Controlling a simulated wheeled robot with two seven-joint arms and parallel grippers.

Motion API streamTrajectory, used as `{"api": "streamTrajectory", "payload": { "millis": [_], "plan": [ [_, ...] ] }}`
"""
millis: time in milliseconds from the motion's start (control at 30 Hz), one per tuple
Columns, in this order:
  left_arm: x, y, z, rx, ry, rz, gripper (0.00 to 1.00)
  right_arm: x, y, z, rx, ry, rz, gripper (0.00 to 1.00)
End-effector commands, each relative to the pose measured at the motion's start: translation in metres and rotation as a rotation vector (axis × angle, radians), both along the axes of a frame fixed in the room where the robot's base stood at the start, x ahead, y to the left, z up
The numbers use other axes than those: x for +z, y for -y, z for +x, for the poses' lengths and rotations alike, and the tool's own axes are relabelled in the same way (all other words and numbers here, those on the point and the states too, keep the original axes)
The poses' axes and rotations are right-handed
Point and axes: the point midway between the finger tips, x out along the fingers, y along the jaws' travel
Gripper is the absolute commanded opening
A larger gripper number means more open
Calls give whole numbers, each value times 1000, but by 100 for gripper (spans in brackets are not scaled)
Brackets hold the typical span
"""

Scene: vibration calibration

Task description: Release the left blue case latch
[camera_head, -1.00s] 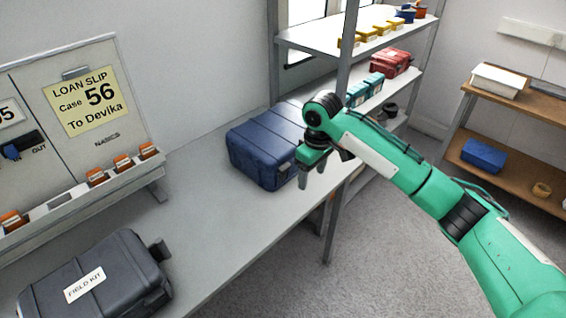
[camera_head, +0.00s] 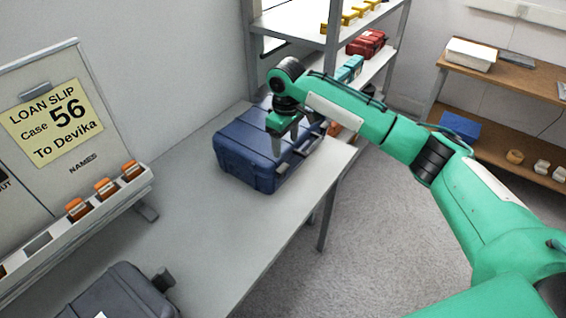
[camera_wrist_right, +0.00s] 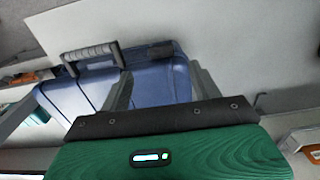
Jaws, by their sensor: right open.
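The blue case (camera_head: 243,160) stands closed on the grey bench, and its front side faces right. My right gripper (camera_head: 284,138) is open and points down in front of the case's upper front part in the head view. It holds nothing. In the right wrist view the blue case (camera_wrist_right: 158,87) shows behind and between the open fingers (camera_wrist_right: 160,85). Its grey handle (camera_wrist_right: 92,52) sticks out at the left, and a dark latch (camera_wrist_right: 159,50) sits beside it. I cannot tell whether fingers and case touch. The other latch is not clear. My left gripper is not in view.
A dark grey case (camera_head: 125,295) sits at the bench's near left. A board with a yellow loan slip (camera_head: 55,122) stands at the left, with orange-capped items (camera_head: 105,188) in its rack. A metal shelf (camera_head: 290,22) rises behind the blue case. The bench middle is clear.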

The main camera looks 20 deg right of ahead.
Motion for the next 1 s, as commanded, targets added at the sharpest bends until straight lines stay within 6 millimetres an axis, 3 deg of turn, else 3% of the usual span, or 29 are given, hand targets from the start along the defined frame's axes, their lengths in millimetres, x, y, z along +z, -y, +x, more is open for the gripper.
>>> {"api": "streamTrajectory", "payload": {
  "millis": [300,500,900,1000],
  "plan": [
    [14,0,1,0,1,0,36,-65,0,-1,1,-3,0,64],
    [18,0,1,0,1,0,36,-91,-1,0,1,-1,1,64],
    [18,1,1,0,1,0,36,-98,-1,0,2,1,1,64],
    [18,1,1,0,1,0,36,-98,-1,0,2,1,1,44]
  ]
}}
